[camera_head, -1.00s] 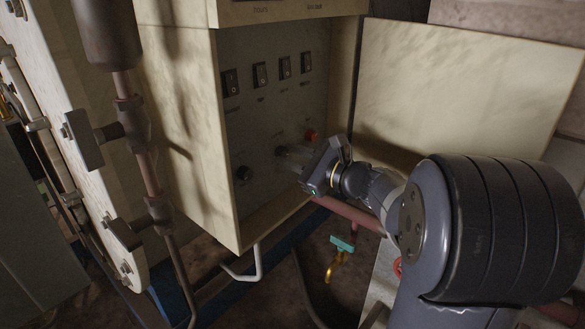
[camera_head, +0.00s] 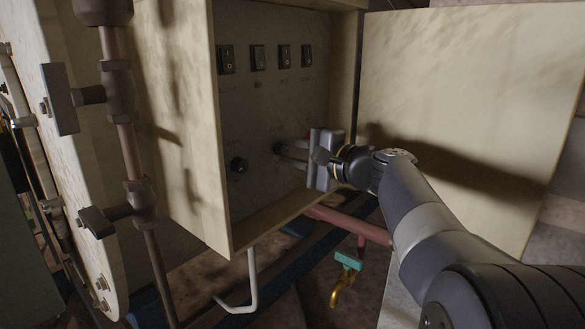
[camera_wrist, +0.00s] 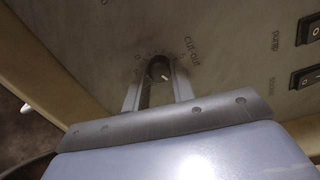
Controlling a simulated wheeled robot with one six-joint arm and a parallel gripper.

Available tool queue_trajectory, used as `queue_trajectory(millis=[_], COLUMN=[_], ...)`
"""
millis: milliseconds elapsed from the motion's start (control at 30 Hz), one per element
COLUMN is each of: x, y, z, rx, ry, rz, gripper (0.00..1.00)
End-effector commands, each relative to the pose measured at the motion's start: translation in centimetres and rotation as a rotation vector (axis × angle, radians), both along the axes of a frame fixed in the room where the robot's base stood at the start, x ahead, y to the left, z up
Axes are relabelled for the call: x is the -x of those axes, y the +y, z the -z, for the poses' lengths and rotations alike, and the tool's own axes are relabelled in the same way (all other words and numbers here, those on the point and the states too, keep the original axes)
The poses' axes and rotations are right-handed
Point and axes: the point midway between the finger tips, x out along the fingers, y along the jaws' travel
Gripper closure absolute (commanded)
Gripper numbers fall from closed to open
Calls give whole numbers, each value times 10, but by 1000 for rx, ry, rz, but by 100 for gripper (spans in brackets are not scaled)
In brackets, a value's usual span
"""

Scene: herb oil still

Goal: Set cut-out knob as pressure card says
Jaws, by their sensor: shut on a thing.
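The cut-out knob (camera_wrist: 159,70) is small, round and dark, on the grey panel beside the printed word "CUT-OUT". Small scale marks ring it, and its pale pointer mark faces lower right in the wrist view. My gripper (camera_wrist: 156,75) has one finger on each side of the knob and is shut on it. In the head view my gripper (camera_head: 280,149) reaches the panel in the open cabinet and its fingers hide the knob. I cannot make out a pressure card in either view.
Several black rocker switches (camera_head: 257,57) sit above. Another black knob (camera_head: 238,165) is left of my gripper. The cabinet's open door (camera_head: 460,110) stands to the right. Pipes with valve handles (camera_head: 61,98) rise at left, and a teal-handled tap (camera_head: 348,260) is below.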

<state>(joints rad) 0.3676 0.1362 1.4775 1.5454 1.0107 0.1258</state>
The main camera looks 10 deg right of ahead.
Motion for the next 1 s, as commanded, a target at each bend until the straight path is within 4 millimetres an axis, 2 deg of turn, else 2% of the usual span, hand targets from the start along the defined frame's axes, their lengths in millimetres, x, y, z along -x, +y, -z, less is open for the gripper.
queue_trajectory(millis=[33, 300, 900, 933, 1000], x=[0, 0, 0, 0, 0], y=[1, 1, 1, 1, 1], z=[5, 3, 1, 1, 1], rx=[27, 122, 154, 153, 153], ry=[-19, -87, -110, -109, -109], rz=[-2, -1, -2, -2, -2], gripper=[99, 99, 99, 75, 69])
